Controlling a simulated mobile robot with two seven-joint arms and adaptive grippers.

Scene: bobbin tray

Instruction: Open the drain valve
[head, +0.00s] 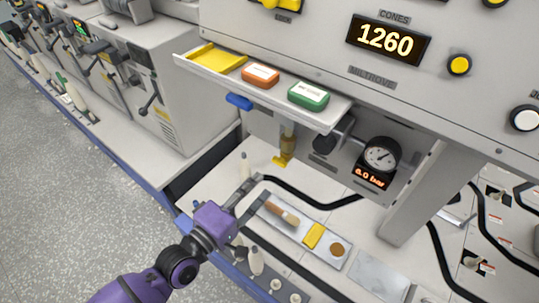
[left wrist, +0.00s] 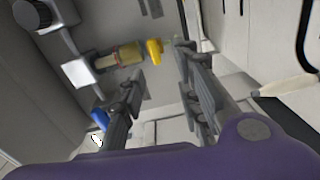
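A drain valve with a yellow handle (head: 282,161) hangs under an amber filter bowl (head: 288,143) below the machine's shelf. In the left wrist view the yellow handle (left wrist: 154,52) and amber bowl (left wrist: 128,55) lie just beyond my fingers. My left gripper (head: 260,187) is below and slightly left of the valve in the head view, with its fingers apart and nothing between them. In the left wrist view the open left gripper (left wrist: 158,68) faces the handle, which appears near the gap between the fingertips. I see no contact. My right gripper is not in view.
A pressure gauge (head: 381,155) with a lit readout (head: 374,179) is right of the valve. A blue lever (head: 239,102) hangs under the shelf (head: 333,118). A black hose (head: 312,203) passes beside my gripper. Below lies a tray with a brush (head: 281,213) and yellow block (head: 313,236).

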